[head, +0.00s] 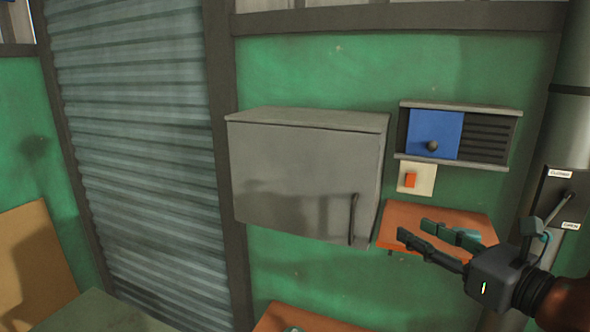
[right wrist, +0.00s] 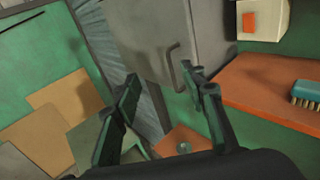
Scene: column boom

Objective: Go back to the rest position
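My right gripper (head: 414,230) comes in from the lower right of the head view, in front of the orange-brown shelf (head: 463,214). Its two fingers stand apart with nothing between them. In the right wrist view my right gripper (right wrist: 160,80) also shows open and empty, with the grey cabinet (right wrist: 207,30) beyond it. My left gripper is in neither view.
The grey wall cabinet (head: 300,180) is shut, its handle (head: 354,218) at the right. A blue panel (head: 434,135) with a knob and an orange switch (head: 410,180) are beside it. A teal brush (right wrist: 306,94) lies on the shelf. A lever (head: 560,207) is at the right.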

